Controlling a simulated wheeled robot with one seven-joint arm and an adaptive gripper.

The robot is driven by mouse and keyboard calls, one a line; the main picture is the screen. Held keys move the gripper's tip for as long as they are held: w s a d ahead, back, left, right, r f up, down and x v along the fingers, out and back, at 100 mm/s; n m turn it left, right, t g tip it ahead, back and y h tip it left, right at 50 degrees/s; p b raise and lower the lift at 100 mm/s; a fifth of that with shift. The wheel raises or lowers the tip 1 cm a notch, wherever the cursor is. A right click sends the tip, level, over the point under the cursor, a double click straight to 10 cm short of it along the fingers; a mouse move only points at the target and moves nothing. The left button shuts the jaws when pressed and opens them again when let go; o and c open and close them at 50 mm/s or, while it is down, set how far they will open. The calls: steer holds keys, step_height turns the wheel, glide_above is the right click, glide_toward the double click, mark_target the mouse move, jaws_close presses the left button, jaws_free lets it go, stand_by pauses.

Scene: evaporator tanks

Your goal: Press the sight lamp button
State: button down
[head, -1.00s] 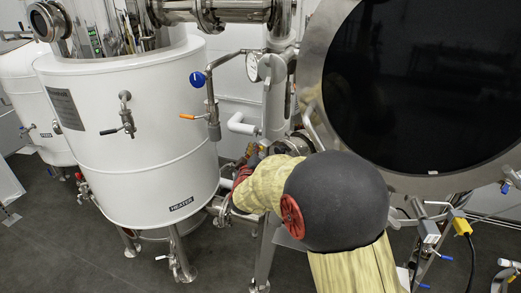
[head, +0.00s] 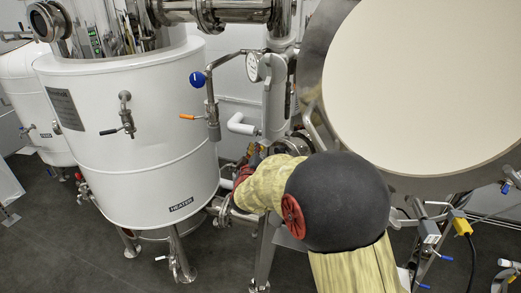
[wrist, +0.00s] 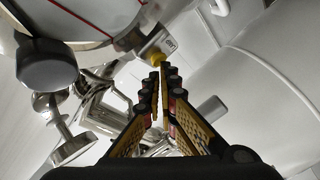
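In the wrist view, my gripper (wrist: 164,68) has its two fingers brought together at the tips, with nothing seen between them. The tips are right at a small yellow part (wrist: 154,58) on a grey box (wrist: 162,42), which looks like the sight lamp button; I cannot tell if they touch it. In the head view, my gripper (head: 250,157) is small and partly hidden by my arm, beside the white heater tank.
Dark floor (head: 75,250) is open at the lower left.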

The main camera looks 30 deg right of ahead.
steer(key=a+p, duration=0.1)
steer(key=a, duration=0.5)
steer(key=shift+s+p, duration=0.35)
steer(key=shift+s, duration=0.1)
stand_by(0.4)
